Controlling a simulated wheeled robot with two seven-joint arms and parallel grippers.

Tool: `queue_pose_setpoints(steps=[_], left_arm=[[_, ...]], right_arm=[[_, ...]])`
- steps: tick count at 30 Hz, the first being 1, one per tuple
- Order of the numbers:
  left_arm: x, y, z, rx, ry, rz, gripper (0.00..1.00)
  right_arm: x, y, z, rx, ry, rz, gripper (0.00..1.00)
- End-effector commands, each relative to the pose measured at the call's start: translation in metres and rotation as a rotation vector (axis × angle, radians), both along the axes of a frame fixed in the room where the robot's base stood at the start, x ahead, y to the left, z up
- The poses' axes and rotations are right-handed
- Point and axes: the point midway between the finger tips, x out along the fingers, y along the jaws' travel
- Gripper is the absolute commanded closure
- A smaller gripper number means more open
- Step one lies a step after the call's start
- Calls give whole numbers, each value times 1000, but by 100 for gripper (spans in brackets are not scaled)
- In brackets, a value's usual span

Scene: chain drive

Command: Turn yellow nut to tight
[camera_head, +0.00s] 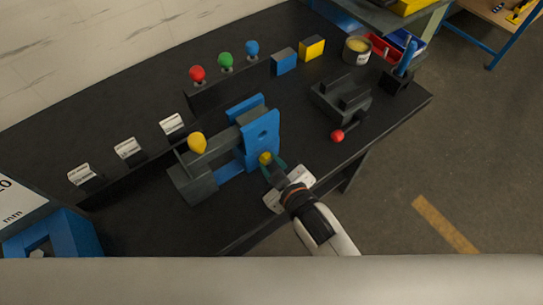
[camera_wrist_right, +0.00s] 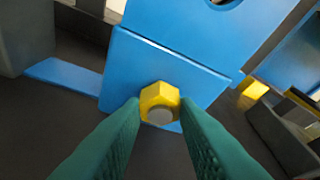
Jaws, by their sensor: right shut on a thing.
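The yellow nut (camera_head: 265,158) sits low on the near face of the blue plate (camera_head: 262,135) in the middle of the table. In the right wrist view the nut (camera_wrist_right: 160,103) is a hexagon with a grey bolt end in its centre, against the blue block (camera_wrist_right: 165,75). My right gripper (camera_head: 272,164) reaches it from the front, and its two green fingers (camera_wrist_right: 161,112) are shut on the nut's sides. The nut's underside and thread are hidden. My left gripper is not in view.
A grey fixture with a yellow knob (camera_head: 196,142) stands left of the blue plate. A dark block (camera_head: 340,100) and a red ball knob (camera_head: 337,135) are to the right. Red, green and blue knobs stand behind. The table's front edge is close to my right arm.

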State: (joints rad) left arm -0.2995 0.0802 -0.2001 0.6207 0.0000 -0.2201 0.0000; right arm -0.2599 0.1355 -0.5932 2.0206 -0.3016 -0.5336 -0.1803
Motion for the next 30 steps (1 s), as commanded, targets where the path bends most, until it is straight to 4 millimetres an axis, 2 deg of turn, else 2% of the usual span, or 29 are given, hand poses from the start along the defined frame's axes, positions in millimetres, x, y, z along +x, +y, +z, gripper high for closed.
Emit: queue_pose_setpoints(steps=[1,3,12,19,30], left_arm=[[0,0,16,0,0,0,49],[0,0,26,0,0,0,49],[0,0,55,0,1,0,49],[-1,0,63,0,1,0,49],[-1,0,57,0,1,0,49]], right_arm=[[0,-1,7,33,31,1,96],[1,-2,6,86,70,1,96],[2,-4,4,316,236,0,96],[4,-6,1,490,359,-1,96],[5,-7,-2,697,509,0,96]])
